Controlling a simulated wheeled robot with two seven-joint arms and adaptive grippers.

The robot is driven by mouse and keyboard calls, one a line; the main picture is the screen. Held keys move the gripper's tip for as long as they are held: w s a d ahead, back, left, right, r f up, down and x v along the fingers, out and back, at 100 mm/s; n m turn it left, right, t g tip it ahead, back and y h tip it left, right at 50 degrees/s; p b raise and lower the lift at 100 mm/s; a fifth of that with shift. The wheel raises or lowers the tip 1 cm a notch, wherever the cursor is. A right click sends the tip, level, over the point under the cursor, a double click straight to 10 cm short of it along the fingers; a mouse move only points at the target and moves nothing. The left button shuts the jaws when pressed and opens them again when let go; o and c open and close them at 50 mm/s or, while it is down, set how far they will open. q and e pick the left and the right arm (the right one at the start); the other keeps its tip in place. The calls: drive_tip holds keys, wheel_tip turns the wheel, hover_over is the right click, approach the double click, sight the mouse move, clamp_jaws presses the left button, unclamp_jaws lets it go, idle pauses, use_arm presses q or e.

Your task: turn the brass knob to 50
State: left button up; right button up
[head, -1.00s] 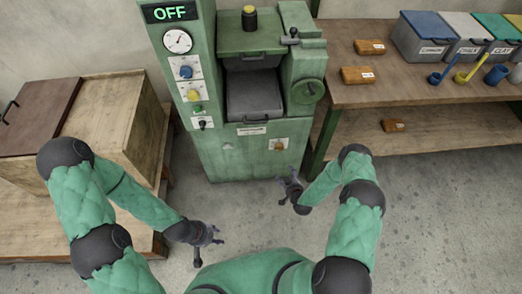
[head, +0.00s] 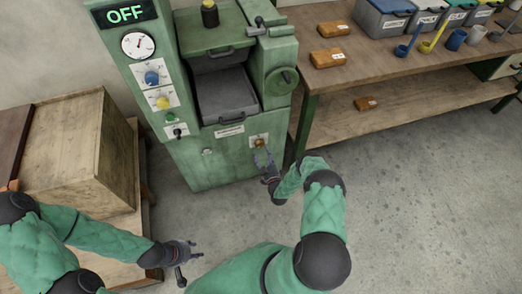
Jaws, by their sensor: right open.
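The brass knob (head: 259,142) sits on a small pale plate low on the front of the green machine (head: 205,165), at its right side. My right gripper (head: 263,156) is open just below and in front of the knob, with its fingertips close to it. I cannot tell whether they touch it. The markings around the knob are too small to read. My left gripper (head: 190,262) is low at the left, over the floor and away from the machine. Its fingers look apart and empty.
A wooden bench (head: 350,80) with bins stands at the right. A wooden box (head: 75,150) stands at the left. The floor in front is clear.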

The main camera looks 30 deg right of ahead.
sight(261, 145)
drive_tip(key=shift+b+x, duration=0.65)
drive_tip(key=shift+x, duration=1.6)
